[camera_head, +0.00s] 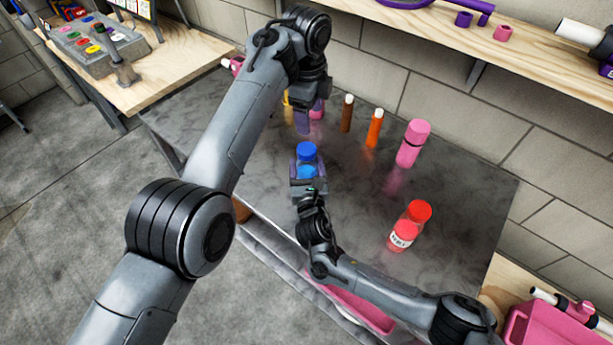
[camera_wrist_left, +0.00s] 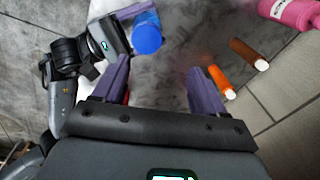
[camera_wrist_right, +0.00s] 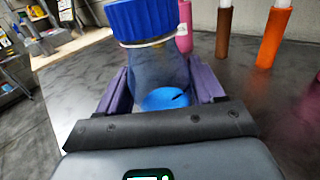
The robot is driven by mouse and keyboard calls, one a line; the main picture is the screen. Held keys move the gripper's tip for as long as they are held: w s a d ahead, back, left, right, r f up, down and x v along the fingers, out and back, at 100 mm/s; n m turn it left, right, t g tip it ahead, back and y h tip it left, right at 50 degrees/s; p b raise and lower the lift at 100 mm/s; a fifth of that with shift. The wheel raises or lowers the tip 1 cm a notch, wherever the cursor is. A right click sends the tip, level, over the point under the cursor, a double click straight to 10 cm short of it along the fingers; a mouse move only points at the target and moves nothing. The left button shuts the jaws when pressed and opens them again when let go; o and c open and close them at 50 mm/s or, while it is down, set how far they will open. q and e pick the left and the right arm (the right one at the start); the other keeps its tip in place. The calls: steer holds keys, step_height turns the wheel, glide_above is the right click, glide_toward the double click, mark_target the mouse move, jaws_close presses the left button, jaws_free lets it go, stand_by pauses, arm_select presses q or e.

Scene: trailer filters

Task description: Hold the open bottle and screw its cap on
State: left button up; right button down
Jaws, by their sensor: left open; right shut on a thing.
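A clear bottle (camera_wrist_right: 160,66) with a blue cap (camera_wrist_right: 140,20) on its top stands upright in the right wrist view, with a blue patch low on its side. The cap also shows in the head view (camera_head: 306,150) and the left wrist view (camera_wrist_left: 147,33). I cannot tell how tightly the cap is seated. My right gripper (camera_head: 308,184) is shut around the bottle body, one finger on each side. My left gripper (camera_head: 309,113) is open and empty, beyond the bottle and apart from it. In the left wrist view, the cap lies ahead of the left finger (camera_wrist_left: 158,70).
A brown tube (camera_head: 347,113), an orange tube (camera_head: 374,128) and a pink bottle (camera_head: 412,143) stand right of my left gripper. A shelf (camera_head: 500,50) runs along the wall. The grey tabletop (camera_head: 450,190) is clear at right.

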mark_target(306, 148)
arm_select(q)
step_height(306, 148, up, 3)
steer(key=w+d+n+t, duration=0.1)
steer(key=w+n, duration=0.1)
steer(key=n, duration=1.4)
steer(key=s+f+n, duration=0.1)
steer(key=n, duration=0.1)
steer(key=s+a+f+n+g, duration=0.1)
steer(key=f+n, duration=0.1)
steer(key=n, duration=0.1)
steer(key=s+f+n, duration=0.1)
steer(key=n, duration=0.1)
steer(key=shift+s+a+f+n+g, duration=0.15)
steer(key=shift+a+f+n+g, duration=0.15)
steer(key=shift+a+f+n, duration=0.1)
steer(key=shift+f, duration=3.95)
